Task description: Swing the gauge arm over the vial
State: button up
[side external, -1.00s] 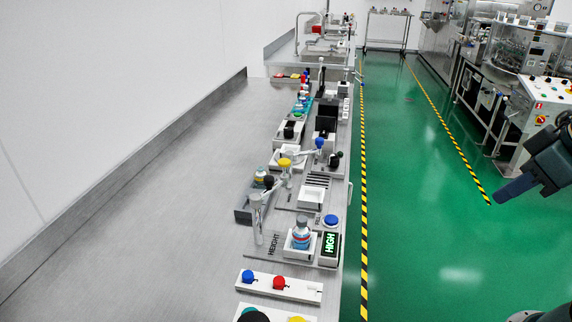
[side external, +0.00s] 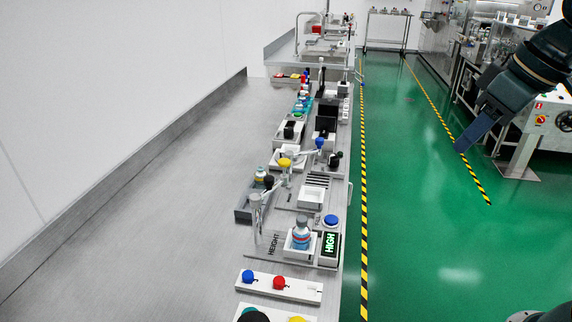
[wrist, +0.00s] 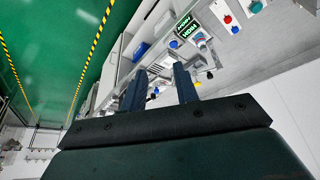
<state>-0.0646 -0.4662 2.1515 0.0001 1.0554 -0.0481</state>
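The vial (side external: 301,234), with a pale cap and a blue and red body, stands upright in a white holder at the HEIGHT station. It also shows small in the wrist view (wrist: 202,41). The gauge arm (side external: 256,212) is a grey post and bar with a black knob at the left of the holder; its bar is not over the vial. My gripper (side external: 462,150) is high over the green floor, right of the bench and well apart from both. In the wrist view my gripper (wrist: 160,70) has its two fingers apart with nothing between them.
A green HIGH display (side external: 329,243) and a blue button (side external: 330,220) stand right of the vial. A white strip with blue and red knobs (side external: 279,283) lies in front. Other stations line the bench behind. The bench's left side is clear.

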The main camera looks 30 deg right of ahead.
jog(key=w+a+r+n+g, duration=0.1)
jog(key=w+a+r+n, duration=0.2)
jog(key=w, duration=0.7)
jog(key=n+g, duration=0.3)
jog(key=g, duration=0.1)
send_over(269, 177)
notch_tip(269, 177, down, 6)
jog(key=shift+f, duration=0.25)
jog(key=shift+f, duration=6.65)
grip_shut()
